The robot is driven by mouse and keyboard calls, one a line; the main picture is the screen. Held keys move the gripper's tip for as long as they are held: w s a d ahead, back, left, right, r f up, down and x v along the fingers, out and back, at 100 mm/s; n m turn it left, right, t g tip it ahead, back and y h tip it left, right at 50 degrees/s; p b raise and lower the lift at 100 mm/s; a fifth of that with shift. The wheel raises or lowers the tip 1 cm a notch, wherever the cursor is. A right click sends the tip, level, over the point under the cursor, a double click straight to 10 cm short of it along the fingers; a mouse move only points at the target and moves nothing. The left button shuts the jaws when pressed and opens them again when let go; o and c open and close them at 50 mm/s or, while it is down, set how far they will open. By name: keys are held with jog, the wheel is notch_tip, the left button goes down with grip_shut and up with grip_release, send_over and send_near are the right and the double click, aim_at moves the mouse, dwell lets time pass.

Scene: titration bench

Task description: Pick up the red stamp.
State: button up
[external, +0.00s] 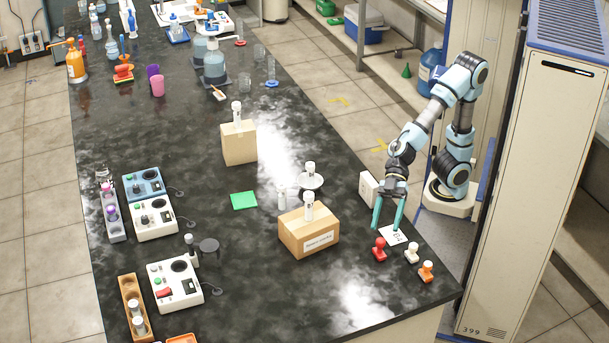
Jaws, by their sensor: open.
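The red stamp (379,250) stands upright on the black bench near its right edge. My gripper (387,225) is open and points down, with two teal fingers. In the picture its fingertips are just above the red stamp; I cannot tell the exact height or depth gap. Nothing shows between the fingers except the bench and part of a white card (393,236) behind them.
A white stamp (412,253) and an orange stamp (426,271) stand to the right of the red one. A cardboard box (308,234) with a white-capped bottle (308,205) on top is to the left. A white box (368,189) stands behind my gripper. The bench front is clear.

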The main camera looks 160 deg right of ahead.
aim_at(380, 248)
jog(key=b+x, duration=0.3)
jog(key=x, duration=0.3)
jog(key=shift+a+f, duration=0.1)
jog(key=shift+w, duration=0.6)
jog(key=shift+c, duration=0.2)
grip_shut()
